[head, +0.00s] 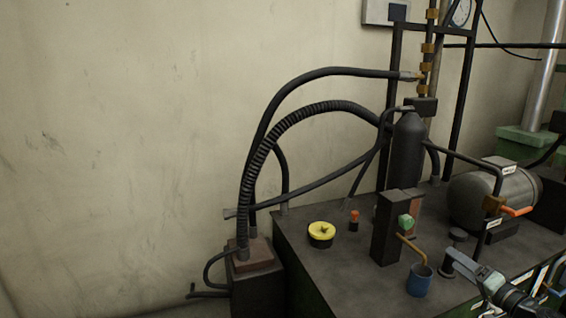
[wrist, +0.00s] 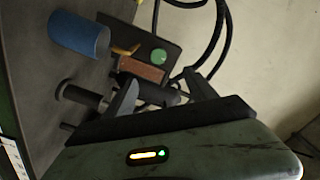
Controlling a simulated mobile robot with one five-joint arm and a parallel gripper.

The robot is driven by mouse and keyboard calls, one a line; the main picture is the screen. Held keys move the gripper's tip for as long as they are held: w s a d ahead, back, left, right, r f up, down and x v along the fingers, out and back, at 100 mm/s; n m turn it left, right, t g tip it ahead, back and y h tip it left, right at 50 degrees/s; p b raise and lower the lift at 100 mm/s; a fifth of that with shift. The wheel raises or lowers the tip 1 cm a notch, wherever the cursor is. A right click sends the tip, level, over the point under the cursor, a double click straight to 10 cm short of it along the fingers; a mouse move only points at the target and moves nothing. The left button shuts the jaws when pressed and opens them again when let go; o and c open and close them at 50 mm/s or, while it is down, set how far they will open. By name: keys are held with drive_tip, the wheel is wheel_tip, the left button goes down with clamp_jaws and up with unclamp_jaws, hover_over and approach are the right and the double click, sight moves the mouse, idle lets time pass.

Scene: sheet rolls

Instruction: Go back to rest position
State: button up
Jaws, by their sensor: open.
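My gripper (head: 460,264) is at the lower right of the head view, above the right part of the dark bench, just right of the blue cup (head: 419,281). In the wrist view its two grey fingers stand apart (wrist: 160,92), with nothing held between them. Behind the fingers are the black block with the green knob (wrist: 158,56) and a dark cylinder. The blue cup also shows in the wrist view (wrist: 80,36), to the upper left of the fingers and apart from them.
The dark bench (head: 318,268) holds a yellow-topped round item (head: 321,234), a small orange-capped item (head: 354,220), a black upright bottle (head: 407,160) and a large grey tank (head: 495,200). Black hoses (head: 262,165) arch over its left side. The beige wall is behind.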

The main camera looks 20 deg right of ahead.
drive_tip(key=w+a+f+n+g+y, duration=0.1)
drive_tip(key=w+a+n+g+y, duration=0.15)
drive_tip(key=w+a, duration=0.6)
drive_tip(key=w+a+f+n+g+y, duration=0.1)
drive_tip(key=w+a+f+n+y, duration=0.2)
drive_tip(key=a, duration=1)
drive_tip(key=w+a+n+g+y, duration=0.2)
drive_tip(key=w+a+y, duration=0.1)
drive_tip(key=w+a, duration=0.55)
drive_tip(key=s+a+f+n+g, duration=0.1)
drive_tip(key=a+f+n+g, duration=0.2)
drive_tip(key=a, duration=0.7)
drive_tip(key=s+a+f+n+g, duration=0.1)
drive_tip(key=a+f+g, duration=0.35)
drive_tip(key=a, duration=0.55)
drive_tip(key=s+a+f+n+g+h, duration=0.1)
drive_tip(key=s+a+f+g+h, duration=0.15)
drive_tip(key=f, duration=0.25)
drive_tip(key=s+a+f+g+h, duration=0.1)
drive_tip(key=s+a+f+h, duration=0.2)
drive_tip(key=s+a+f, duration=0.15)
drive_tip(key=s+d+f+m+g+h, duration=0.25)
drive_tip(key=d+h, duration=0.25)
drive_tip(key=d, duration=0.4)
wheel_tip(320, 180, up, 12)
drive_tip(key=t+p, duration=0.1)
drive_tip(key=p, duration=1.1)
drive_tip(key=shift+w+r+p, duration=0.15)
drive_tip(key=shift+w+p, duration=0.15)
drive_tip(key=shift+w, duration=0.1)
